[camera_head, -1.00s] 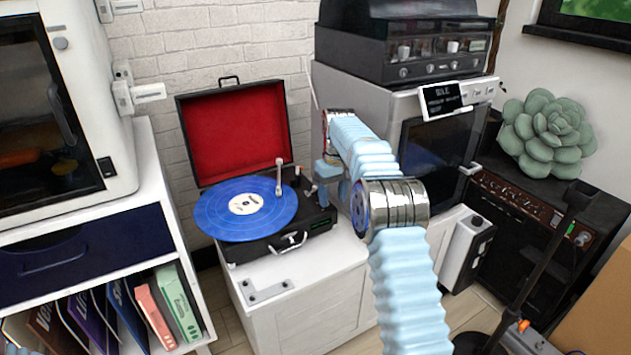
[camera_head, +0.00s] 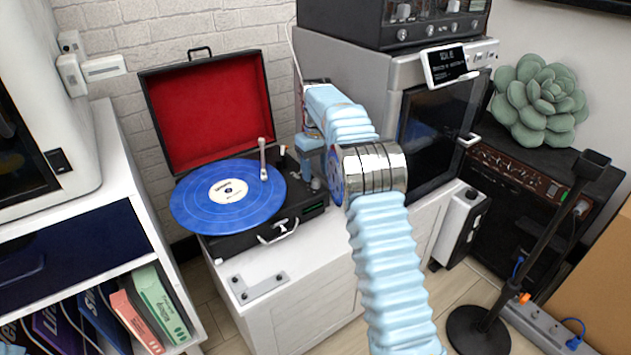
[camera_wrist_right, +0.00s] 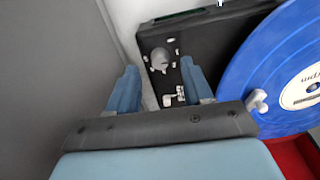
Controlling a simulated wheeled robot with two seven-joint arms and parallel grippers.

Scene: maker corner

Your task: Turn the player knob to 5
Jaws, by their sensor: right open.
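The record player (camera_head: 250,222) is a black case with a red-lined open lid, standing on a white cabinet. A grey knob (camera_head: 316,184) sits at its right side. In the right wrist view the knob (camera_wrist_right: 159,60) shows on the black deck, just beyond and between my fingertips, with no grip on it. I cannot read its setting. My right gripper (camera_head: 308,160) reaches in above the player's right end; in the right wrist view its two blue fingers (camera_wrist_right: 159,78) are apart and empty. My left gripper is not in view.
A blue record (camera_head: 222,207) and the tonearm (camera_head: 263,160) lie left of my right gripper. A silver oven-like machine (camera_head: 370,75) stands close on the right. A white shelf with books (camera_head: 150,310) is at the left.

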